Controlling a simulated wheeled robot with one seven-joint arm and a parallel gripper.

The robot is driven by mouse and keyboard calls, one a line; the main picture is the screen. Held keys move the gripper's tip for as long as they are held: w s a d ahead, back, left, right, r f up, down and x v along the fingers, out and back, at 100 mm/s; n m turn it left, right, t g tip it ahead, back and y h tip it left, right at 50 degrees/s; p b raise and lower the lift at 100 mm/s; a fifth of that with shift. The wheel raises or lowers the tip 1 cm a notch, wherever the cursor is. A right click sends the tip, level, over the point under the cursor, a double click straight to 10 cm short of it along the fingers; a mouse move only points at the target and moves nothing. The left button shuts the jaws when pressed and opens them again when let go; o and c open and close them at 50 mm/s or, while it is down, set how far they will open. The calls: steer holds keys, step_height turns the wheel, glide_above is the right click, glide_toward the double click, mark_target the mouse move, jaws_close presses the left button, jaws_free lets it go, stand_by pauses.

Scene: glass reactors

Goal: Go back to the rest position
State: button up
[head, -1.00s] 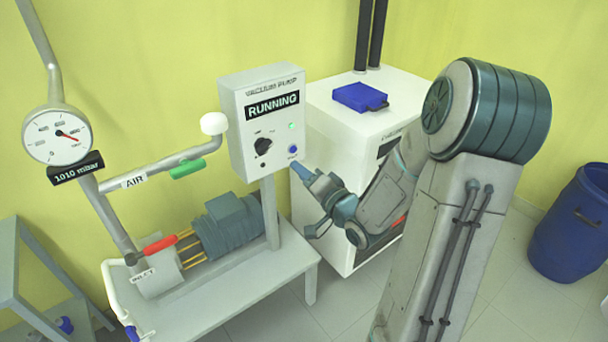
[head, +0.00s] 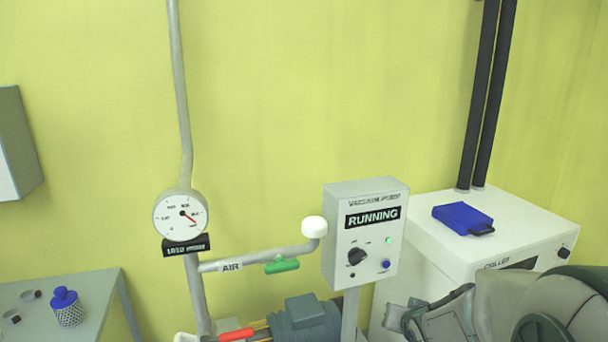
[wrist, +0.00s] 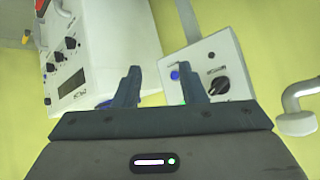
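My gripper (wrist: 159,86) shows in the wrist view with its two fingers apart and nothing between them. The vacuum pump control box (head: 366,232) has a lit "RUNNING" sign, a green light, a black knob and a blue button. In the wrist view the box (wrist: 207,70) lies beyond the fingers, and they appear clear of it.
The white chiller (head: 420,208) stands right of the box with a blue case (head: 462,218) on top. A gauge (head: 181,215) and a pipe with a green valve handle (head: 282,266) are left of it. A grey table (head: 85,290) holds a blue-capped bottle (head: 66,307).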

steer(key=s+a+r+n+g, duration=0.2)
steer(key=s+a+g, duration=0.1)
steer(key=s, duration=0.6)
steer(key=s+a+r+n+g+y, duration=0.1)
steer(key=s+a+r+g, duration=0.1)
steer(key=s, duration=0.7)
steer(key=shift+s+a+n+g, duration=0.35)
steer(key=shift+a+g, duration=0.4)
steer(key=shift+g, duration=0.25)
steer(key=shift+w+r, duration=0.1)
